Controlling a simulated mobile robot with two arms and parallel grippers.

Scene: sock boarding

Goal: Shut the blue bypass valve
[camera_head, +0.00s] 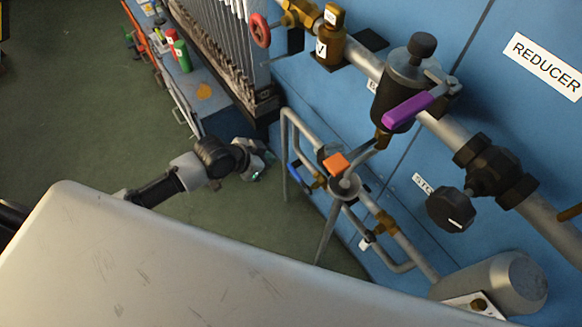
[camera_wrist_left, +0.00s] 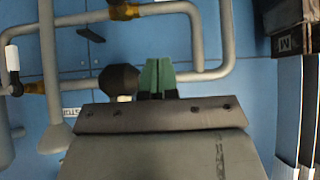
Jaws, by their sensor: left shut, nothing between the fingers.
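The blue valve handle (camera_head: 294,172) is a small lever beside a brass fitting on the low grey pipework in the head view. It lies to the right of my left gripper (camera_head: 258,174), with a visible gap between them in the picture. My left gripper is shut and empty; its green fingertips (camera_wrist_left: 158,76) are together in the left wrist view. I cannot pick out the blue handle for certain in the left wrist view, where a brass fitting (camera_wrist_left: 125,12) shows on a pipe. My right gripper is not in view.
An orange-topped part (camera_head: 336,163) and a purple lever (camera_head: 408,110) are right of the blue handle. A black knob (camera_head: 451,209) sits farther right on a large pipe. Green floor (camera_head: 110,110) is open at left. A grey surface (camera_head: 160,260) fills the foreground.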

